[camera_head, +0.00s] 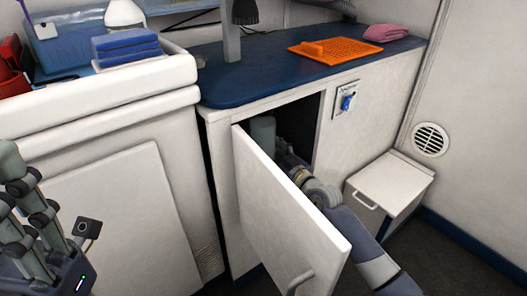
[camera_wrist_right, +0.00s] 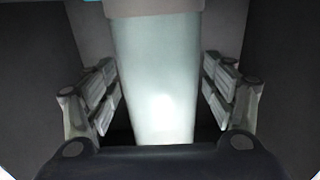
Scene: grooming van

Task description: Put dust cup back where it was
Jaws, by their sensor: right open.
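A pale, grey-green cup-like cylinder, which looks like the dust cup (camera_wrist_right: 156,85), stands upright between the fingers of my right gripper (camera_wrist_right: 160,92) in the right wrist view. The fingers are open, with gaps on both sides of it.
The cabinet door (camera_head: 285,215) stands open in front of my right arm. A white bin with a handle (camera_head: 390,190) stands right of the cabinet. The blue counter holds an orange mat (camera_head: 335,48) and a pink cloth (camera_head: 385,33). Folded blue towels (camera_head: 126,45) lie at left.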

